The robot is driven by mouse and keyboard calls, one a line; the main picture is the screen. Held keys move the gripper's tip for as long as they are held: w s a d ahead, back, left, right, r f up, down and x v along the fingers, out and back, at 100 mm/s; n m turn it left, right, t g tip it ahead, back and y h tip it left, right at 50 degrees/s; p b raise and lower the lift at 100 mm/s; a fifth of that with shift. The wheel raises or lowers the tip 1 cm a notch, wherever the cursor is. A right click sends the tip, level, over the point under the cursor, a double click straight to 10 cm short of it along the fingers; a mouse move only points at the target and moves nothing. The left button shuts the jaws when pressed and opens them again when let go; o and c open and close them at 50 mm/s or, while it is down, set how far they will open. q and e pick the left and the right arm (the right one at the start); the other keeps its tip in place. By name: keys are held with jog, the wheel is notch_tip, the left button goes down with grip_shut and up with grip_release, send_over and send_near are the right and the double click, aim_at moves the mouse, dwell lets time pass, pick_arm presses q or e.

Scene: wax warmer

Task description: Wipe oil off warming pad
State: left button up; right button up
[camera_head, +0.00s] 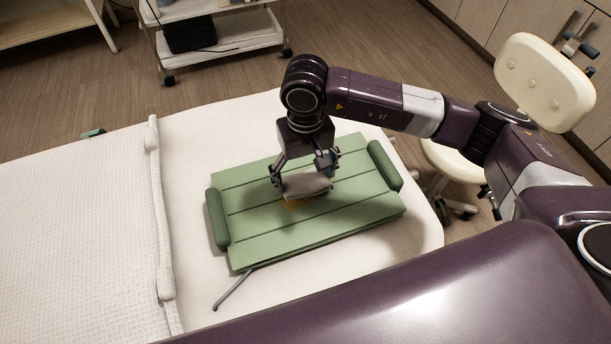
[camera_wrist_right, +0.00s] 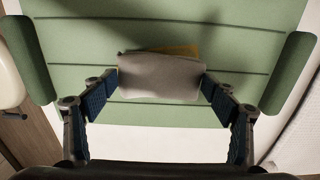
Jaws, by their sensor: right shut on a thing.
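The green warming pad (camera_head: 260,230) lies on the white bed, with a darker green roll at each end; it also fills much of the right wrist view (camera_wrist_right: 80,30). My right gripper (camera_head: 304,184) is over the middle of the pad, shut on a pale grey folded cloth (camera_head: 308,186). The cloth shows between the two fingers in the right wrist view (camera_wrist_right: 160,78). A yellow-orange oil patch (camera_head: 292,203) shows at the cloth's lower edge, partly hidden by it. In the wrist view, oil (camera_wrist_right: 182,50) shows beyond the cloth. Whether the cloth touches the pad is hard to tell.
The white bed (camera_head: 200,140) has a textured white blanket (camera_head: 70,220) on its left. A grey cord (camera_head: 232,290) leads from the pad's near edge. A cream stool (camera_head: 540,80) stands at the right, and a white trolley (camera_head: 220,40) stands behind the bed.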

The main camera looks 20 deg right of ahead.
jog(key=w+b, duration=0.1)
jog(key=w, duration=0.1)
jog(key=w+d+b, duration=0.1)
jog(key=shift+w+d+f+b, duration=0.1)
jog(key=shift+w+f+b, duration=0.05)
jog(key=shift+w+b, duration=0.25)
jog(key=shift+w+d+b, duration=0.1)
jog(key=shift+w+b, duration=0.2)
jog(key=shift+w, duration=0.25)
pick_arm(q)
notch_tip(320, 180, down, 4)
jog(key=shift+w+r, duration=0.15)
jog(key=shift+r, duration=0.1)
pick_arm(e)
jog(key=shift+w, duration=0.1)
pick_arm(q)
jog(key=shift+d+f+b, duration=0.2)
jog(key=shift+f+b, duration=0.7)
pick_arm(e)
jog(key=shift+f, duration=0.75)
jog(key=shift+d, duration=0.1)
pick_arm(q)
jog(key=shift+f, duration=0.1)
pick_arm(e)
jog(key=shift+s, duration=2.6)
jog(key=shift+s, duration=0.1)
